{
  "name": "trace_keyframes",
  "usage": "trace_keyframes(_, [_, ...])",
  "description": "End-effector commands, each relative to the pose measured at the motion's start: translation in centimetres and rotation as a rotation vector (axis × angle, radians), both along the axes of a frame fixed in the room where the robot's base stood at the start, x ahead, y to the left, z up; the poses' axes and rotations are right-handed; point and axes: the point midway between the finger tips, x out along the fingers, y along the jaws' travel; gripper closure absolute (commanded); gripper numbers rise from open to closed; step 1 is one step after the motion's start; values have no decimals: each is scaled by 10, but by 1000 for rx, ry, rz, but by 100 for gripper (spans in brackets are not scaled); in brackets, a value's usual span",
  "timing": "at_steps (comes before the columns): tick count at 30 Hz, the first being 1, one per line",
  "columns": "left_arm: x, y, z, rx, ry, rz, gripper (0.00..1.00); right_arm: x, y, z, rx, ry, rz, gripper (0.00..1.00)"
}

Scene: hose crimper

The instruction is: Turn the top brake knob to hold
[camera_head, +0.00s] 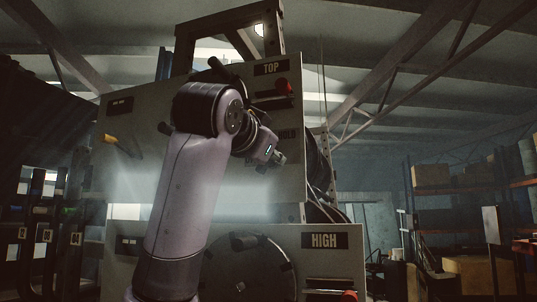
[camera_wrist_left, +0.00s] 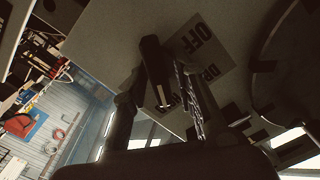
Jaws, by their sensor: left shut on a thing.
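The upper pale panel carries a TOP label (camera_head: 270,68). In the left wrist view, my left gripper (camera_wrist_left: 160,105) is shut on a dark bar-shaped handle, the top brake knob (camera_wrist_left: 154,68), which stands out from the panel. An OFF label (camera_wrist_left: 200,38) is beside it, with other lettering partly covered by the fingers. My right gripper is not in view.
A red knob (camera_head: 284,87) sits below the TOP label. A yellow-tipped handle (camera_head: 111,139) is on the panel's left. Shelves with boxes (camera_head: 431,175) stand at the far right.

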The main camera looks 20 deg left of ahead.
Motion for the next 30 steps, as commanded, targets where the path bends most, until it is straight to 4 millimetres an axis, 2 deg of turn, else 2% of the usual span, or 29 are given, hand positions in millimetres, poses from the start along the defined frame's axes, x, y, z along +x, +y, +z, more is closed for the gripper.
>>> trace_keyframes(8, [0, 0, 1, 2, -2, 0, 100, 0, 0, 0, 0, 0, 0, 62])
trace_keyframes(9, [0, 0, 1, 2, -2, 0, 73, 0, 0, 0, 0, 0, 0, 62])
trace_keyframes(12, [0, 0, 1, 1, -2, 0, 68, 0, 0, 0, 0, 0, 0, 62])
trace_keyframes(23, [-6, 0, 1, 0, -2, 0, 68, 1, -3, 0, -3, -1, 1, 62])
trace_keyframes(26, [-20, 1, 1, 0, -4, 0, 68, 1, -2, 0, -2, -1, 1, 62])
trace_keyframes(30, [-49, 2, 1, 0, -5, -1, 68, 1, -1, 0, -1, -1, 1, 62])
